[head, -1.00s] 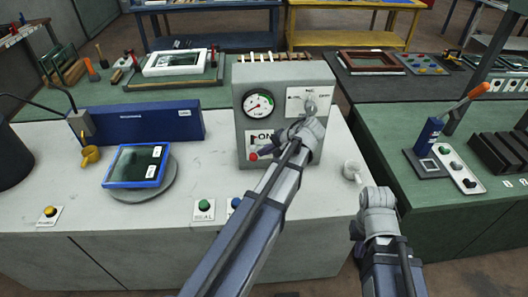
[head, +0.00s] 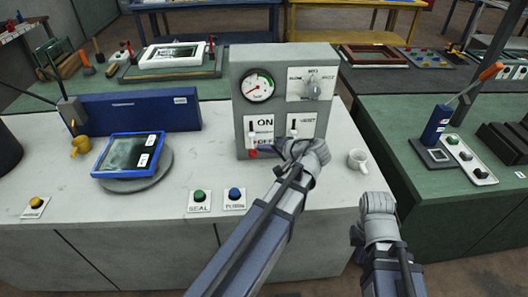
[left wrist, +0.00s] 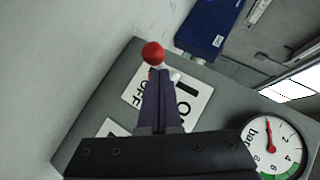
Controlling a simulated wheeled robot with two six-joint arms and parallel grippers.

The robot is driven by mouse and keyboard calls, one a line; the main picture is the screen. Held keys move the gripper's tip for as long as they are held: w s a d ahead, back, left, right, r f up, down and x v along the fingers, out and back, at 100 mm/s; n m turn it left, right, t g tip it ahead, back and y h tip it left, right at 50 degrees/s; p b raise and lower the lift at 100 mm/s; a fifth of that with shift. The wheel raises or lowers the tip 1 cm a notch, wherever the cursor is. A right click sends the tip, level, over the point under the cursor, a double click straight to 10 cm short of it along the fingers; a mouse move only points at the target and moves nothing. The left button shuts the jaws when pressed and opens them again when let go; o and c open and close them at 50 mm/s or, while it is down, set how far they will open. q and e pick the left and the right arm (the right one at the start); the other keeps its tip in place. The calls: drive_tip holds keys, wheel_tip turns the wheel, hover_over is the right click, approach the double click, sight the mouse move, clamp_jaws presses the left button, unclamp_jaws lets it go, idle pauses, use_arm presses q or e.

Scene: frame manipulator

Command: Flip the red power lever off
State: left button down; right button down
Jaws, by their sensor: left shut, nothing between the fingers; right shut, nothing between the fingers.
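The red power lever (head: 252,153) has a round red knob and sits low on the grey control box's front, at the OFF end of the ON/OFF plate (head: 264,124). In the left wrist view the red knob (left wrist: 152,53) is just beyond the fingertips, by the OFF word. My left gripper (head: 284,150) is shut and empty, right of the knob in the head view. In the left wrist view its dark fingers (left wrist: 161,76) partly cover the plate; I cannot tell whether they touch the lever. My right gripper (head: 378,201) is shut and empty at the counter's front edge.
The grey box (head: 240,110) also carries a gauge (head: 258,86), a rotary selector (head: 312,88) and a second switch plate (head: 302,124). SEAL (head: 199,197) and TURN (head: 235,194) buttons lie in front.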

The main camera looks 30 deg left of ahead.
use_arm(q)
drive_tip(key=shift+r, duration=0.25)
use_arm(e)
drive_tip(key=shift+r, duration=0.3)
use_arm(q)
drive_tip(key=shift+r+p, duration=0.65)
drive_tip(key=shift+p, duration=0.2)
use_arm(e)
drive_tip(key=shift+r, duration=0.65)
